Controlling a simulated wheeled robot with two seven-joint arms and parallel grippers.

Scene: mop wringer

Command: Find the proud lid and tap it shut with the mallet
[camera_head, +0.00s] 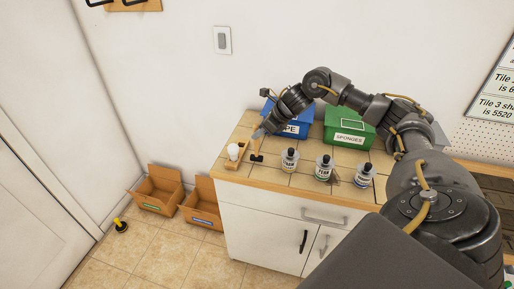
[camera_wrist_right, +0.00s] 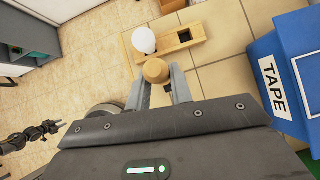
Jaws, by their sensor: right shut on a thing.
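My right gripper (camera_head: 258,137) is at the counter's left end, shut on the upright wooden handle of the mallet (camera_head: 257,150). The mallet's dark head is low, close to the counter; I cannot tell whether it touches. In the right wrist view the round wooden handle end (camera_wrist_right: 156,71) shows between the two fingers (camera_wrist_right: 158,88). Three jars with black lids stand in a row to the right: a left jar (camera_head: 289,161), a middle jar (camera_head: 324,169) and a right jar (camera_head: 364,176). I cannot tell which lid sits proud.
A wooden rack (camera_wrist_right: 190,41) holding a white round thing (camera_wrist_right: 144,40) is beside the mallet. A blue TAPE box (camera_head: 294,115) and green SPONGES box (camera_head: 349,124) stand behind the jars. Open cardboard boxes (camera_head: 157,190) are on the floor left of the counter.

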